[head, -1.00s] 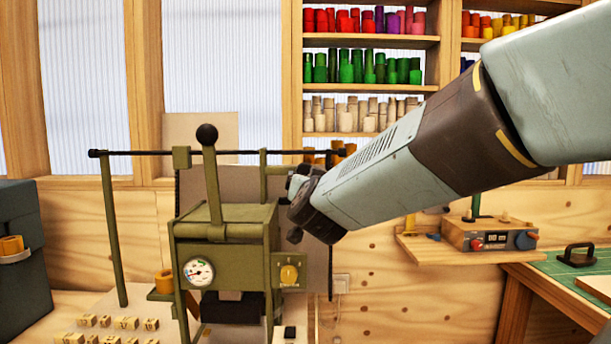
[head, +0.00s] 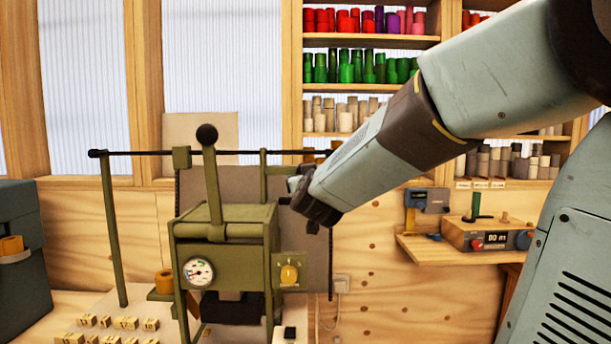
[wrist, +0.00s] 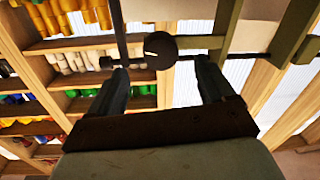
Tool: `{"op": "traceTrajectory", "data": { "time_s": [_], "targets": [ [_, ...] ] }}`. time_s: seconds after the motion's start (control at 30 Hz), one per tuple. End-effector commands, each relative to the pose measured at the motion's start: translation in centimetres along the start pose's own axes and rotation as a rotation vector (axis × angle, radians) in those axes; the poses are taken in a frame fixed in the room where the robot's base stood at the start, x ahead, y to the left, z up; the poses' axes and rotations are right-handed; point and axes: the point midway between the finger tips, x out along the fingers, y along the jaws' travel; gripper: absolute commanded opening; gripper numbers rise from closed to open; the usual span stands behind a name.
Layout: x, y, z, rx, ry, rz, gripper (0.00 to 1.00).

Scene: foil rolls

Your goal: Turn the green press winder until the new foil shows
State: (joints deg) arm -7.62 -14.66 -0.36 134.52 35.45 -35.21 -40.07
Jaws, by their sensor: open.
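The green press (head: 222,245) stands left of centre in the head view, with a black-knobbed lever, a dial gauge and a yellow knob on its front. My gripper (head: 296,183) is at the press's upper right side; its fingers are small and partly hidden there. In the wrist view my gripper (wrist: 162,69) is open, its two dark fingers spread apart. A dark round knob (wrist: 160,52) with a white pointer mark lies between and just beyond the fingertips. Whether a finger touches it I cannot tell. No foil can be made out clearly.
A dark bar (head: 130,153) runs across the press top. Shelves of coloured rolls (head: 365,66) stand behind. A small wooden shelf (head: 440,250) with devices is on the right wall. Small stamped blocks (head: 105,322) lie at the front left. A dark bin (head: 20,255) stands far left.

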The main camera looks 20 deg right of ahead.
Motion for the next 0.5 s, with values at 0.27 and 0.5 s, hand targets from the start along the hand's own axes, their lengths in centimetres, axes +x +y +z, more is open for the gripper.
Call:
{"op": "traceTrajectory", "data": {
  "time_s": [0.27,0.5],
  "targets": [
    [4.1,0.0,0.1,0.000,-0.002,0.001,0.82],
    [6.6,0.0,0.0,0.001,0.000,0.001,0.82]
  ]
}}
